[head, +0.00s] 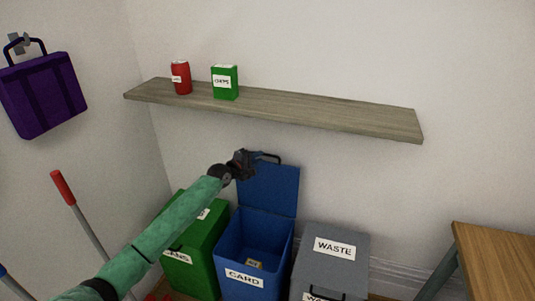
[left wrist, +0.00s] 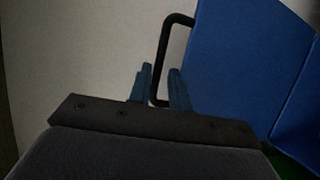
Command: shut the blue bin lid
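The blue bin (head: 232,258), labelled CARD, stands between two other bins. Its blue lid (head: 268,192) is open, upright near the wall; it also shows in the left wrist view (left wrist: 245,70). A black handle (head: 270,157) sits at the lid's free top edge. My left gripper (head: 258,156) is at this handle. In the left wrist view its two blue fingers (left wrist: 160,80) stand apart, with the handle's black bar (left wrist: 157,70) between them. A gap shows beside the bar, so the fingers are not closed on it. My right gripper is not in view.
A green bin (head: 207,245) stands left of the blue one, and a grey WASTE bin (head: 345,265) right. A shelf (head: 320,112) above carries a red can (head: 181,78) and green box (head: 225,83). A small labelled item (head: 254,264) lies inside the blue bin.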

